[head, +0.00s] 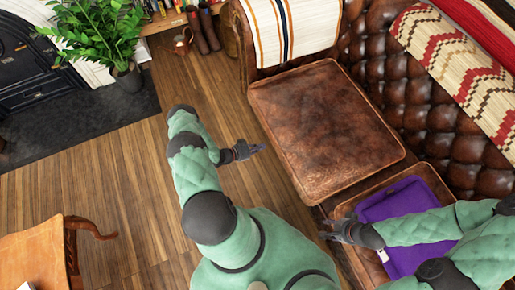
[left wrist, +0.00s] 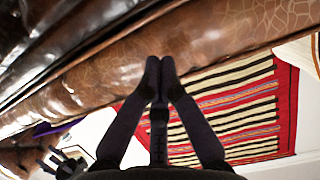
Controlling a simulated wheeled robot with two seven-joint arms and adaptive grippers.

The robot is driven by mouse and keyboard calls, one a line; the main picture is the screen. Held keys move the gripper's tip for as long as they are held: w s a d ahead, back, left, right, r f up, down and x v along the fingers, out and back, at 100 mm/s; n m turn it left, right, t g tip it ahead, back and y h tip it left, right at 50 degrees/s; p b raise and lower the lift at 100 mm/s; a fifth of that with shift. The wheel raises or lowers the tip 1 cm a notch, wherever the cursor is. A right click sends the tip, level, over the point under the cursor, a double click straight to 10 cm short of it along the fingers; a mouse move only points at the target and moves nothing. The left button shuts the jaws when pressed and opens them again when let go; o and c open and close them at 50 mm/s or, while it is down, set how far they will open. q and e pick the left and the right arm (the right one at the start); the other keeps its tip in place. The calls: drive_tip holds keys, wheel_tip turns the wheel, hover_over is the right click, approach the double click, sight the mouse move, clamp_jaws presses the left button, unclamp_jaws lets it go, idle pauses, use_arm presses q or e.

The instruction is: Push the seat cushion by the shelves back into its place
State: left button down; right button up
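The brown leather seat cushion (head: 325,125) by the shelves lies on the sofa seat, beside the striped-draped sofa arm. Its front edge appears to stand out past the front of the nearer cushion. My left gripper (head: 260,149) is just off that front edge, on the floor side. In the left wrist view my left gripper (left wrist: 160,62) has its two fingertips together, with nothing between them. The tips overlap a brown leather edge (left wrist: 205,42); I cannot tell whether they touch it. My right gripper (head: 328,231) is beside the nearer cushion's front corner; its fingers are too small to judge.
The nearer seat cushion (head: 345,212) carries a purple item (head: 400,200). The tufted backrest (head: 400,85) runs along the right. A potted plant (head: 125,75) and a fireplace (head: 35,60) are upper left. The wooden floor between is clear.

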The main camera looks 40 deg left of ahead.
sight(272, 143)
use_arm(q)
drive_tip(key=shift+w+d, duration=0.1)
idle(0.5)
drive_tip(key=shift+w+d, duration=0.35)
drive_tip(key=shift+w, duration=0.4)
drive_tip(key=shift+w+d, duration=0.35)
drive_tip(key=shift+w, duration=0.35)
drive_tip(key=shift+s+a, duration=0.4)
drive_tip(key=shift+s, duration=0.35)
drive_tip(key=shift+s+a, duration=0.35)
drive_tip(key=shift+s, duration=0.4)
drive_tip(key=s+a, duration=0.6)
drive_tip(key=s, duration=0.6)
drive_tip(key=shift+s+a, duration=0.25)
